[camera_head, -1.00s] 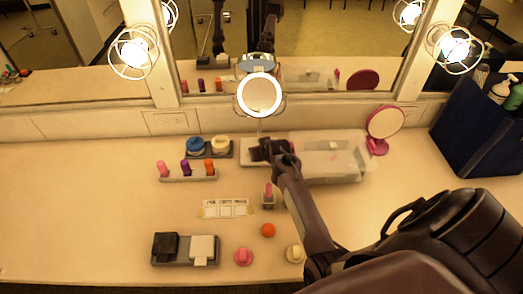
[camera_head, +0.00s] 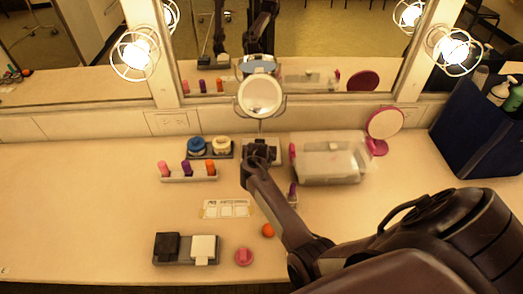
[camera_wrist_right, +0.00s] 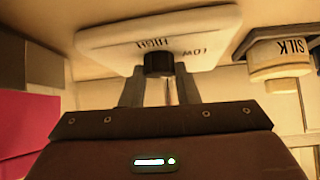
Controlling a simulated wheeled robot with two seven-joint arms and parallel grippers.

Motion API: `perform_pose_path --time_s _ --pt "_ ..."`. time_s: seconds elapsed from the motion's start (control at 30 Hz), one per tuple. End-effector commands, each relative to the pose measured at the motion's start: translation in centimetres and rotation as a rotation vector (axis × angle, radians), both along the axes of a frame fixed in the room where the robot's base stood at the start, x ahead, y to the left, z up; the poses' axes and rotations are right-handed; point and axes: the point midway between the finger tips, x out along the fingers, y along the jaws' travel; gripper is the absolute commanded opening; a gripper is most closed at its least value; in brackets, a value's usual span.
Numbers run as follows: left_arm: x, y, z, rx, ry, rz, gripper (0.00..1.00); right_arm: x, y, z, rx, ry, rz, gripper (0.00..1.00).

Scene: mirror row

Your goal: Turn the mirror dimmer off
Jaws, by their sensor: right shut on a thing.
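The round mirror (camera_head: 260,97) stands at the back of the counter, and its ring now looks dull and unlit. In the right wrist view, a white base plate (camera_wrist_right: 205,33) carries a black dimmer knob (camera_wrist_right: 158,63) between the printed words HIGH and LOW. My right gripper (camera_wrist_right: 159,80) is shut on the knob, one finger on each side. In the head view the right gripper (camera_head: 260,153) is in front of the mirror's foot and hides the knob and most of the base. I cannot read the knob's pointer. My left gripper is not in view.
Left of the gripper are a tray with blue and cream jars (camera_head: 209,147) and a lipstick rack (camera_head: 189,177). A clear box (camera_head: 330,160) and a pink mirror (camera_head: 384,124) stand to the right. An orange ball (camera_head: 268,230) lies near my forearm. The left counter is clear.

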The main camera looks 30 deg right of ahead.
Motion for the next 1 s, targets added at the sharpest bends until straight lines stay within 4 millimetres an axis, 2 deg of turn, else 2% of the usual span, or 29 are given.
perform_pose_path --time_s 0.27,0.5,0.8,1.0 --pt "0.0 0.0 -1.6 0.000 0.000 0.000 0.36 0.5 0.4 -0.2 0.003 -0.003 -0.259 0.05" --pt "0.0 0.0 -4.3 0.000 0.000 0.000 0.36 0.7 0.5 -0.5 0.003 -0.003 -0.457 0.05" --pt "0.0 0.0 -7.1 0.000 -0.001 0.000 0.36 0.7 0.5 -0.3 0.002 -0.003 -0.619 0.05" --pt "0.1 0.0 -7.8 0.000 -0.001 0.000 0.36 0.7 0.5 -0.1 0.000 -0.001 -0.667 0.05"
